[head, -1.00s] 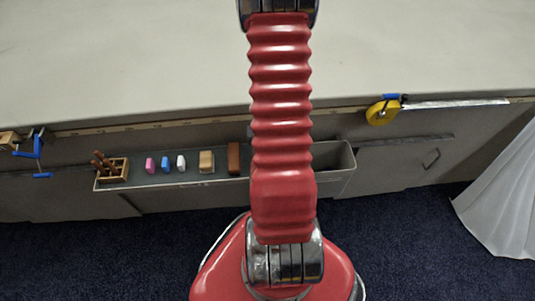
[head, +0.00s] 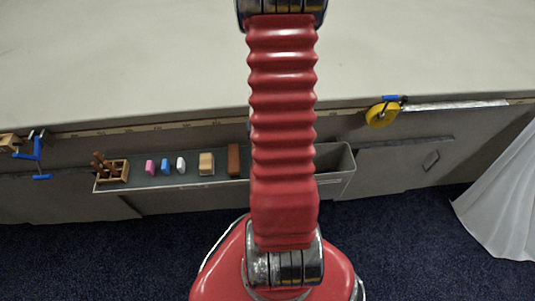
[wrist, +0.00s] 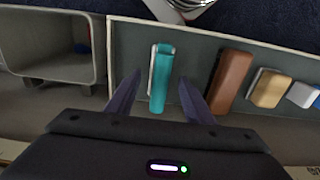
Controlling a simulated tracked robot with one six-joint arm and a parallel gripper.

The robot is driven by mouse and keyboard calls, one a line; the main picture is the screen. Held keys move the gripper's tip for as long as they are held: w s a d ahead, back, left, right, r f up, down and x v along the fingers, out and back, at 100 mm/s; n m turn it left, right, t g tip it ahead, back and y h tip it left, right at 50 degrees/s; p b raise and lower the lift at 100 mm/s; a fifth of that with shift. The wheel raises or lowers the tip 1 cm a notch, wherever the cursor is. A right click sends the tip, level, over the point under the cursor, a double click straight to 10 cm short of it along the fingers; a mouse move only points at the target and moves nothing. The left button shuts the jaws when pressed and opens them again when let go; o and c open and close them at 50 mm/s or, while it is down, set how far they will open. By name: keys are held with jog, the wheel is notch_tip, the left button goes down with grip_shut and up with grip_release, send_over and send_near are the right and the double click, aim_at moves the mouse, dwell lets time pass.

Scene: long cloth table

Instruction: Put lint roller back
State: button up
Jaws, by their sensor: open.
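A teal cylinder with a pale strip along its left side, which looks like the lint roller (wrist: 161,82), is in the wrist view on the grey shelf tray (wrist: 207,47). My gripper (wrist: 160,78) is open, with one dark finger on each side of the cylinder in the picture. Gaps show between the cylinder and both fingers; how far it lies below them I cannot tell. In the head view the cylinder and my gripper are hidden by my red arm.
A brown block (wrist: 231,80), a tan block (wrist: 270,88) and a white block (wrist: 303,95) stand right of the cylinder. A grey bin (wrist: 100,48) is at left. The table (head: 130,60) edge carries a yellow tape measure (head: 380,114) and a blue clamp (head: 37,152).

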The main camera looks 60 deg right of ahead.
jog(key=shift+r, duration=4)
jog(key=shift+w+a+r, duration=0.1)
jog(key=shift+a+r, duration=0.05)
jog(key=shift+r, duration=0.05)
jog(key=w+a+r+n+t+h, duration=0.1)
jog(key=w+a+r+n, duration=0.1)
jog(key=w+a+r, duration=0.35)
jog(key=w+a+r+n+t, duration=0.1)
jog(key=w+a+r+n, duration=0.15)
jog(key=a+r, duration=0.6)
jog(key=s+a+r+n+t, duration=0.1)
jog(key=s+a+r+n, duration=0.1)
jog(key=a+r, duration=0.4)
jog(key=s+a+r+n+t+y, duration=0.1)
jog(key=a+r, duration=0.4)
jog(key=a, duration=0.5)
jog(key=shift+s+a+r+n+t, duration=0.4)
jog(key=shift+s+n+t, duration=0.3)
jog(key=shift+s+n, duration=0.5)
